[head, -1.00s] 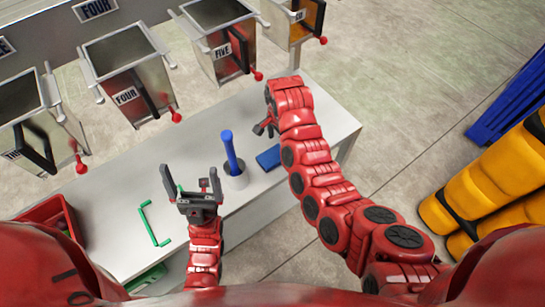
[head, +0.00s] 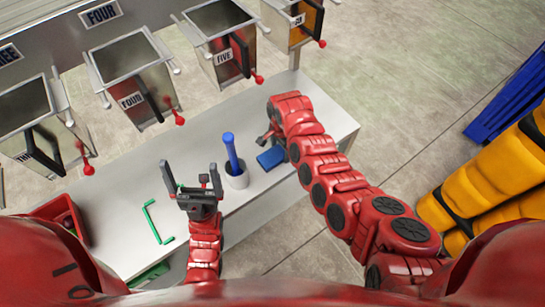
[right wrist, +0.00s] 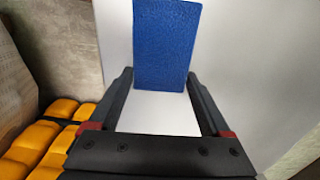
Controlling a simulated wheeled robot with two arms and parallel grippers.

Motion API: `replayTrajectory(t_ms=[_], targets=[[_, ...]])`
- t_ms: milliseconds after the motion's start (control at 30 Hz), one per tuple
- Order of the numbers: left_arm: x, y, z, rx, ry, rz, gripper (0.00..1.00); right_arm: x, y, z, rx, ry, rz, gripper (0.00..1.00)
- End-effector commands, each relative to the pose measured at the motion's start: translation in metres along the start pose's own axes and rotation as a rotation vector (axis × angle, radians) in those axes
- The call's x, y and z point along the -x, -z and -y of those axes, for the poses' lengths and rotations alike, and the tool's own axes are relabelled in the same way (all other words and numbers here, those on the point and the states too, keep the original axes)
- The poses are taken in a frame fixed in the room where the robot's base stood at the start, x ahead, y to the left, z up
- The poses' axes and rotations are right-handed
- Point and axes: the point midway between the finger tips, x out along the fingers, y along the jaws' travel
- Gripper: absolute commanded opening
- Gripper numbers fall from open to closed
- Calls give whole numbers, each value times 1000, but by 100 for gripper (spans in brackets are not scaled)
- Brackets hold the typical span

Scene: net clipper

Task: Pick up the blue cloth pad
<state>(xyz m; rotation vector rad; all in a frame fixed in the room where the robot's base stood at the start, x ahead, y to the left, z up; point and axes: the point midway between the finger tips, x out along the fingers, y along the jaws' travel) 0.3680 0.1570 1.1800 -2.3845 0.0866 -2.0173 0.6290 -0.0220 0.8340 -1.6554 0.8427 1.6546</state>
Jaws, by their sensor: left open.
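The blue cloth pad (head: 271,158) is at the right part of the white table, just right of the grey cup. In the right wrist view the pad (right wrist: 165,45) lies at the fingertips, its lower end filling the gap between them. My right gripper (head: 270,137) is beside the pad, largely hidden behind my right arm in the head view. In the right wrist view its fingers (right wrist: 160,75) are apart, and I cannot tell whether they touch the pad's edges. My left gripper (head: 200,170) is open and empty, pointing up left of the cup.
The grey cup (head: 236,178) holds a blue rod (head: 231,150). A green bent piece (head: 152,222) lies on the table (head: 110,200). A red bin (head: 68,222) is at the left end. Metal boxes with red-knobbed levers (head: 140,88) line the back.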

Motion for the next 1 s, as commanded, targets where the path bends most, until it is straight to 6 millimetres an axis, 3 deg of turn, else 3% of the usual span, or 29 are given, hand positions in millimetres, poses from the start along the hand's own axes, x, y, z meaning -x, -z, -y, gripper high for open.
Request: replayTrajectory(t_ms=[33, 333, 767, 1000], targets=[[0, 0, 0, 0, 0, 0, 100, 0, 0, 0, 0, 0, 0, 71], [0, 0, 0, 0, 0, 0, 100, 0, 0, 0, 0, 0, 0, 19], [4, -1, 0, 0, 0, 0, 100, 5, -1, 0, 2, -2, 0, 19], [23, -4, -1, 0, 0, 0, 100, 28, -1, 2, 0, 7, -1, 19]])
